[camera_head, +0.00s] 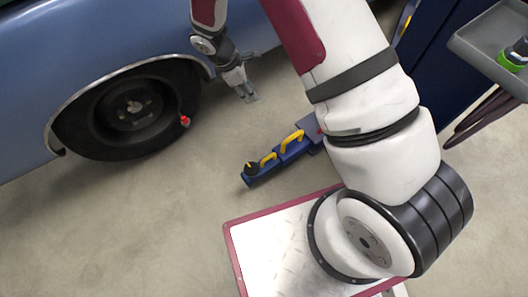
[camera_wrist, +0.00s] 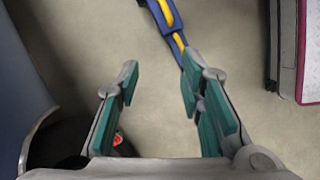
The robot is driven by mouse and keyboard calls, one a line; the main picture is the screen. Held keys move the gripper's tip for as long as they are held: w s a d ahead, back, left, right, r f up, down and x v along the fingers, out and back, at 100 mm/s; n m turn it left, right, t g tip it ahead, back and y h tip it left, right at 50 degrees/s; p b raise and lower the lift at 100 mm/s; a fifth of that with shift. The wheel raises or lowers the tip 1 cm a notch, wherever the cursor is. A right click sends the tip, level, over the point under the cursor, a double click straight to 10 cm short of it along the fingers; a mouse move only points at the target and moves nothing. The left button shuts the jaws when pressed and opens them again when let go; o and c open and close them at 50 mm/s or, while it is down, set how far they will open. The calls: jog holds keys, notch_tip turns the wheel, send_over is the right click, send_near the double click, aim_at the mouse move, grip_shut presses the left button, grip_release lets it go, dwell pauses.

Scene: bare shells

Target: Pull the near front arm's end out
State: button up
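The near front arm (camera_head: 275,161) is a low blue beam on the floor with yellow handles and a dark round pad at its left end (camera_head: 250,171). Its right part is hidden behind my arm. In the wrist view the blue arm (camera_wrist: 172,32) runs down from the top edge, and its lower part passes behind the right finger. My gripper (camera_head: 248,93) is open and empty, above the floor, up from the arm's end in the head view and apart from it. In the wrist view its green-padded fingers (camera_wrist: 160,92) stand wide apart, with bare floor between them.
A blue car (camera_head: 90,40) with a dark wheel (camera_head: 130,108) stands at left; a small red object (camera_head: 185,121) shows at the tyre's edge. A dark blue column (camera_head: 440,45) and a grey tray (camera_head: 480,42) with a green-banded container (camera_head: 514,56) are at right. Floor left of the blue arm is clear.

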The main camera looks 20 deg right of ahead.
notch_tip(320, 180, down, 13)
jog(key=a+n+b, duration=0.1)
jog(key=n+b, duration=0.5)
send_near(267, 157)
jog(key=shift+g+h, duration=0.4)
jog(key=b+x, duration=0.1)
jog(key=x, duration=0.1)
jog(key=b+x, duration=0.1)
jog(key=x, duration=0.2)
jog(key=b+x, duration=0.1)
jog(key=x, duration=0.2)
jog(key=shift+w+a+f, duration=0.1)
jog(key=shift+w+f, duration=0.2)
jog(key=shift+w, duration=0.1)
grip_shut()
jog(key=shift+a, duration=0.1)
